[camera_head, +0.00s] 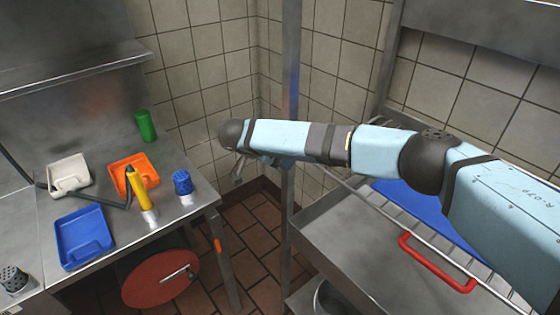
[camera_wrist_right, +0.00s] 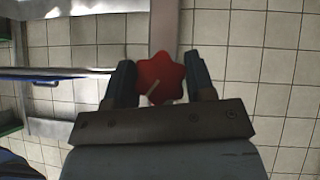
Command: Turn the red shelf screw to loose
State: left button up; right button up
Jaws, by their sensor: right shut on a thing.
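The red shelf screw (camera_wrist_right: 161,73) shows in the right wrist view as a star-shaped knob with a pale line that points to the lower left. It sits in front of a light vertical post (camera_wrist_right: 164,28). My right gripper (camera_wrist_right: 160,80) has one finger on each side of the knob and is shut on it. In the head view my right arm reaches from the right toward the metal shelf post (camera_head: 291,85). The screw is hidden there behind my wrist. My left gripper is in neither view.
A metal bench on the left holds a blue tray (camera_head: 65,240), a white tray (camera_head: 57,168), an orange tray (camera_head: 118,165), a yellow bottle (camera_head: 137,190), a blue cup (camera_head: 183,183) and a green cup (camera_head: 146,127). A shelf rack with a red handle (camera_head: 430,263) stands at the right.

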dwell(0.3)
jog(key=o, duration=0.9)
jog(key=b+v, duration=0.1)
jog(key=v, duration=1.3)
jog(key=shift+w+a+f, duration=0.1)
jog(key=shift+w, duration=0.1)
